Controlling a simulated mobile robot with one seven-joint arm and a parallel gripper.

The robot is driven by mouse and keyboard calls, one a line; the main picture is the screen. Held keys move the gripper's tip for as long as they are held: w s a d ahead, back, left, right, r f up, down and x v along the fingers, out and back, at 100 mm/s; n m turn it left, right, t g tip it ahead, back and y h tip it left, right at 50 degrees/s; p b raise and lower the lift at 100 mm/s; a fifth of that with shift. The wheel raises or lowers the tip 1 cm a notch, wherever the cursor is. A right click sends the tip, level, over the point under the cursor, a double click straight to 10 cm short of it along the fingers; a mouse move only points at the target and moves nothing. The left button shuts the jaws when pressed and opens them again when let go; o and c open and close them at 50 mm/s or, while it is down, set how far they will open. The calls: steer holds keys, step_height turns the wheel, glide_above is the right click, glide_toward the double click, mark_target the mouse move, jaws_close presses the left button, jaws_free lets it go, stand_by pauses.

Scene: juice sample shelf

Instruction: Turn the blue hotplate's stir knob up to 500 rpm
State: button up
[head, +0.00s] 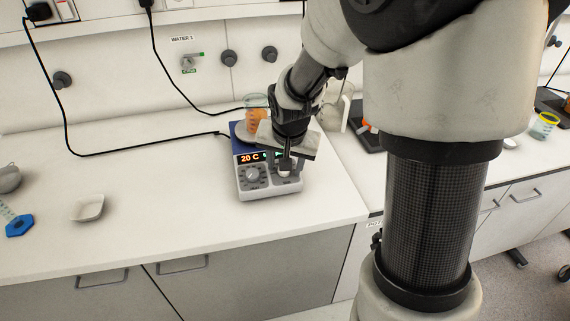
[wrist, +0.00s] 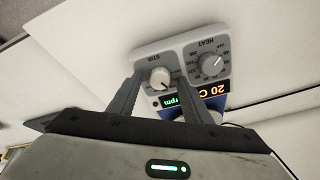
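The blue hotplate (head: 239,147) stands on the white bench, with a grey front panel and a lit display reading "20 C" on its left part. Its heat knob (head: 252,174) shows on the left of the panel. The stir knob (wrist: 160,78) shows in the wrist view under the label STIR, beside a green "rpm" display whose number is hidden. My gripper (wrist: 163,93) is open, with one finger on each side of the stir knob; I cannot tell whether they touch it. In the head view my gripper (head: 286,166) covers most of the stir side. A beaker of orange liquid (head: 255,115) stands on the plate.
A clear jug (head: 338,108) stands behind my arm, to the right of the hotplate. A white weighing dish (head: 88,208) and a blue-based item (head: 19,226) lie on the left bench. A black cable (head: 150,147) runs behind the hotplate. The bench front-left is clear.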

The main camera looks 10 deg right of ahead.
steer(key=p+v, duration=0.1)
steer(key=v, duration=1.6)
steer(key=shift+r+p, duration=0.2)
steer(key=shift+p, duration=0.15)
steer(key=shift+s, duration=0.1)
steer(key=s+r+n+p, duration=0.2)
steer(key=s+r+p, duration=0.1)
steer(key=s, duration=0.5)
steer(key=s+r+n+t+p, duration=0.1)
steer(key=s+r+n+p, duration=0.2)
steer(key=s, duration=0.4)
steer(key=shift+s+d+r, duration=0.35)
steer(key=shift+d+r, duration=0.1)
steer(key=shift+r, duration=0.45)
steer(key=shift+a, duration=0.1)
